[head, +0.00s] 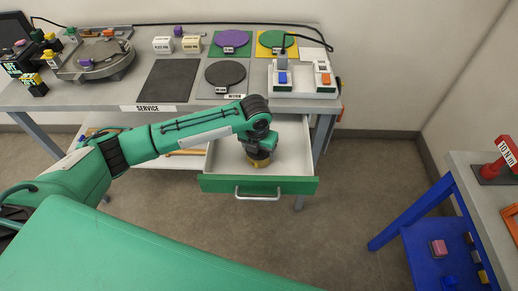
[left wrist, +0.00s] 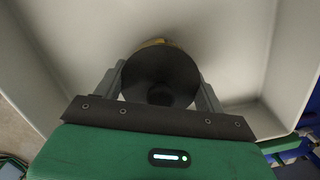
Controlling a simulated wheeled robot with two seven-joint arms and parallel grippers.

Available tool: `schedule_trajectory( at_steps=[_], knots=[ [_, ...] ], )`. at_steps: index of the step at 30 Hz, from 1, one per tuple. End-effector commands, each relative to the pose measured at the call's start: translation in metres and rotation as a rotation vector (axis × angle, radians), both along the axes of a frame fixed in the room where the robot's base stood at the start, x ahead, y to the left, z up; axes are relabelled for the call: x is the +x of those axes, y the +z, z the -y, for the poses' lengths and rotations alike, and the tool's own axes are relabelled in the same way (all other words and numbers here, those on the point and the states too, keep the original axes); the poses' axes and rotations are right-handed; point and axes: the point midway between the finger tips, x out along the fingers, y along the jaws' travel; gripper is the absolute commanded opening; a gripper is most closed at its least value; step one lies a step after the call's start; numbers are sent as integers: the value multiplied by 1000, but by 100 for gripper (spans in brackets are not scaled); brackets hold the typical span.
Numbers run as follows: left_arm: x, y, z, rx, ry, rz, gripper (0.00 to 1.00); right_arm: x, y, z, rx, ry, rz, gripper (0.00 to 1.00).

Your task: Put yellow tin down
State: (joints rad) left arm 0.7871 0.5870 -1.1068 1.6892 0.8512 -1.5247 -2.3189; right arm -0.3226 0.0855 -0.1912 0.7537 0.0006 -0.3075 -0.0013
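The yellow tin (head: 260,163) is at the end of my left arm, inside the open drawer (head: 258,186) under the service table. My left gripper (head: 258,152) points down into the drawer with its fingers on either side of the tin. In the left wrist view the tin's dark round top (left wrist: 160,78) sits between the two fingers (left wrist: 160,95), with a bit of yellow at its far edge. The gripper appears shut on it. Whether the tin touches the drawer floor is hard to tell. My right gripper is not in view.
The service table (head: 183,100) above the drawer carries dark, purple and green round pads, a switch box (head: 303,78) and a turntable-like device (head: 95,60). A blue-legged table (head: 490,185) stands at the right. The drawer looks otherwise empty.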

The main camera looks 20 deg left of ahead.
Motion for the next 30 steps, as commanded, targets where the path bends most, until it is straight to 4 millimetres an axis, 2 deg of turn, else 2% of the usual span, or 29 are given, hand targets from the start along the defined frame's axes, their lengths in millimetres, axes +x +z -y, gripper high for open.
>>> schedule_trajectory(
  at_steps=[1, 3, 14, 17, 27, 30],
  knots=[
    [0, 0, 0, 0, 0, -1, 79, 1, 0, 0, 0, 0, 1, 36],
    [0, 0, 0, 0, 0, -1, 93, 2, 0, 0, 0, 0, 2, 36],
    [0, 4, 0, 0, 0, 0, 93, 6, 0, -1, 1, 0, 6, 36],
    [-1, 16, 0, 0, 0, 1, 93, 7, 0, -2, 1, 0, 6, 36],
    [-9, 87, -1, 0, 0, 3, 93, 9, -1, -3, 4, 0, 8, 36],
    [-12, 103, -1, 0, -1, 1, 93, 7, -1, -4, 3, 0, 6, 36]
  ],
)
